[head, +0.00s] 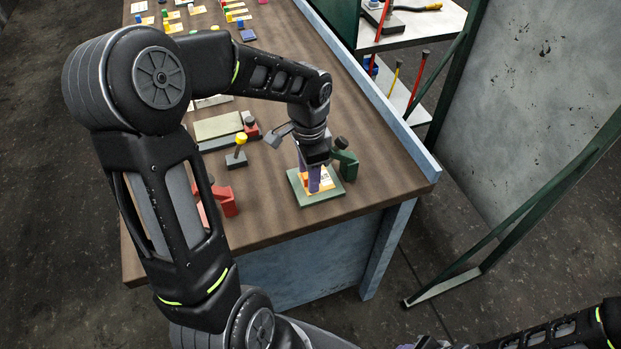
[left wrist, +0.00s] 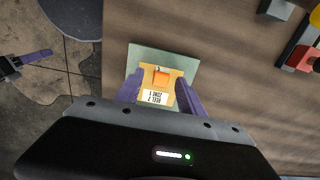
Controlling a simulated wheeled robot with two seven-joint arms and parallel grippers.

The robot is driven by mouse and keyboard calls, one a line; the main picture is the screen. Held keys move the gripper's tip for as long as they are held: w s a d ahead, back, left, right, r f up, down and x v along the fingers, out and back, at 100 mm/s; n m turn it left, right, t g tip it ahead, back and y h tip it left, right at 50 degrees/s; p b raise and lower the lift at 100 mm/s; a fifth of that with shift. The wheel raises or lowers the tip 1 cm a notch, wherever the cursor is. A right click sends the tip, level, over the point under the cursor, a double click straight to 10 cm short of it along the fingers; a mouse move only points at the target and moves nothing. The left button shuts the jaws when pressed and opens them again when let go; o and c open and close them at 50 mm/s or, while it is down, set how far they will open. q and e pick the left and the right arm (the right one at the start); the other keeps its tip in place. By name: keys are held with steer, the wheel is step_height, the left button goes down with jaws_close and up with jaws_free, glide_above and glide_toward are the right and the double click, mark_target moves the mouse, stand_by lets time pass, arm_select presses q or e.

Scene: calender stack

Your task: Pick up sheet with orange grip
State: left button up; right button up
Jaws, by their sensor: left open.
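The yellow sheet with the orange grip (left wrist: 161,77) lies on a square green plate (head: 298,193) near the table's front right corner. The grip stands in the middle of the sheet, with a white printed label (left wrist: 156,96) beside it. In the head view the sheet (head: 325,184) is partly hidden behind my left gripper (head: 315,181). My left gripper points down over the sheet. In the left wrist view its purple fingers (left wrist: 159,92) are apart, one on either side of the sheet. I cannot tell whether they touch it. A purple fingertip, likely of my right gripper (left wrist: 38,55), shows away from the table.
A green clamp-like piece (head: 346,163) with a black knob stands right behind the plate. A yellow-knobbed block (head: 238,155) and red parts (head: 226,200) are to the left. Small coloured-grip sheets (head: 232,12) lie at the far end. A raised blue edge (head: 385,105) borders the table's right side.

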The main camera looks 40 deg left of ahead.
arm_select(q)
steer(key=shift+c, duration=0.4)
jaws_close()
